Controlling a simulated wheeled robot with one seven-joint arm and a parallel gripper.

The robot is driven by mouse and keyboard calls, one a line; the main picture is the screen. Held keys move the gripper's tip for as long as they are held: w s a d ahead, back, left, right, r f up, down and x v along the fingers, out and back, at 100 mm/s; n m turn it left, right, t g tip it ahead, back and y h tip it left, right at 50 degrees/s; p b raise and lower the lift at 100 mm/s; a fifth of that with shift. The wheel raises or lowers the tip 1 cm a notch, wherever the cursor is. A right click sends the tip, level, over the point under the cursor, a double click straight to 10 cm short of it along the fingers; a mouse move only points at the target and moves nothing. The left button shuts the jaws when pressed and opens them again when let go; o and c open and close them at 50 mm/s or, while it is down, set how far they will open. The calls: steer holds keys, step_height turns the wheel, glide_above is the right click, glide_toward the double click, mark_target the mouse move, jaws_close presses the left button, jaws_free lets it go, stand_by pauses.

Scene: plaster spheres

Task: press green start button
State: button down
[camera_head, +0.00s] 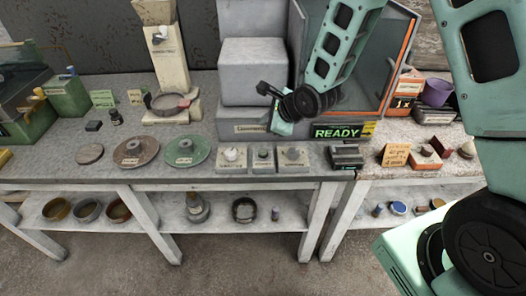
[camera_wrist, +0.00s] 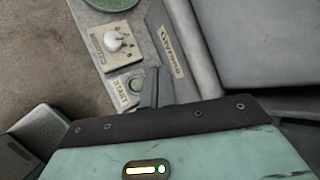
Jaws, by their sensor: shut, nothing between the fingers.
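In the head view the start unit (camera_head: 263,157) seems to be the middle of three small boxes at the bench's front edge. My gripper's hand is above and behind these boxes there, with its fingertips hard to make out.
A knob unit (camera_head: 232,157) stands left of the start unit, another switch box (camera_head: 293,157) right of it. A green disc (camera_head: 187,150) lies further left. A grey plinth (camera_head: 235,128) and glass-sided cabinet (camera_head: 375,75) stand behind. A sign (camera_head: 337,132) reads READY.

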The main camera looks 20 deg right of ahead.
mark_target(266, 153)
step_height(266, 153, down, 9)
steer(key=b, duration=0.7)
steer(key=shift+r, duration=0.1)
stand_by(1.8)
steer(key=shift+f+b, duration=0.4)
steer(key=shift+b, duration=0.05)
